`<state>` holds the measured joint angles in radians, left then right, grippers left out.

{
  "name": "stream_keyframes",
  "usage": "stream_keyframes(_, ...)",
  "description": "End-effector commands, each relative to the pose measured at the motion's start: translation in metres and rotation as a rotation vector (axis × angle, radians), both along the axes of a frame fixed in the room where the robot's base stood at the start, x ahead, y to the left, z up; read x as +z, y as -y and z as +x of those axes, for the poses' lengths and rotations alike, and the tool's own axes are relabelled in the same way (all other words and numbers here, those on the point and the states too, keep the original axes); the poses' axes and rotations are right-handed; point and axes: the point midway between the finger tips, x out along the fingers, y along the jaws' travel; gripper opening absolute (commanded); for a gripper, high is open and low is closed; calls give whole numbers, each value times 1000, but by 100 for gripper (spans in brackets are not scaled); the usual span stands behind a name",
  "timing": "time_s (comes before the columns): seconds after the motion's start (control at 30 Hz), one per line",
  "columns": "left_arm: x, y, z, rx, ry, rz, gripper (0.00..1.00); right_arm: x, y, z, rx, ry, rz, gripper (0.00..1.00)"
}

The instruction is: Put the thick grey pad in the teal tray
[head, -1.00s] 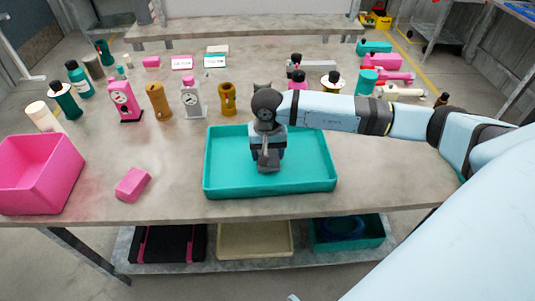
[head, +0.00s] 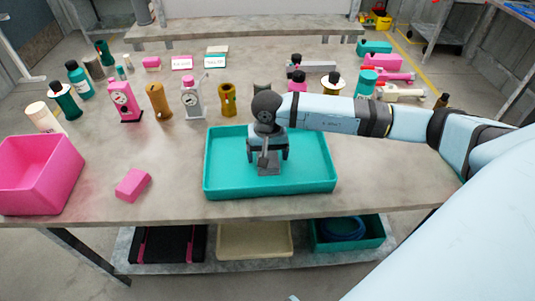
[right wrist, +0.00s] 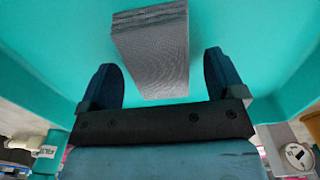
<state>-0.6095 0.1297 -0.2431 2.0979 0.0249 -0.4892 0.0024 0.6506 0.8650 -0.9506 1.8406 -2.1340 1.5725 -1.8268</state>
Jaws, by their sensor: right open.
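The thick grey pad (head: 269,169) is in the teal tray (head: 313,178), near the middle of its floor; it also shows in the right wrist view (right wrist: 152,50). My right gripper (head: 268,155) is over the tray, pointing down at the pad. Its two fingers (right wrist: 162,80) are spread, with a gap between each finger and the pad. The gripper hides part of the pad in the head view. My left gripper is not in view.
A pink block (head: 133,184) and a pink bin (head: 40,175) are left of the tray. Bottles, gauges and brown cylinders stand behind it. Pink and teal parts lie at the back right, behind my right arm. The table between the pink block and the tray is clear.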

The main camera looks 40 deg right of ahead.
Motion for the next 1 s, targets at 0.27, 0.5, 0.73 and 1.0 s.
stream_keyframes(0.27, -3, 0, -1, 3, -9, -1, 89, 60, 0, 1, 1, 6, 0, 88)
stream_keyframes(0.5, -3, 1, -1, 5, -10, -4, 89, 101, 0, 1, 0, 3, -1, 88)
stream_keyframes(0.73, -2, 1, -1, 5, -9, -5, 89, 114, 0, 0, 0, 1, 0, 88)
stream_keyframes(1.0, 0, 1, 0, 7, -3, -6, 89, 114, 0, 0, 0, 1, 0, 88)
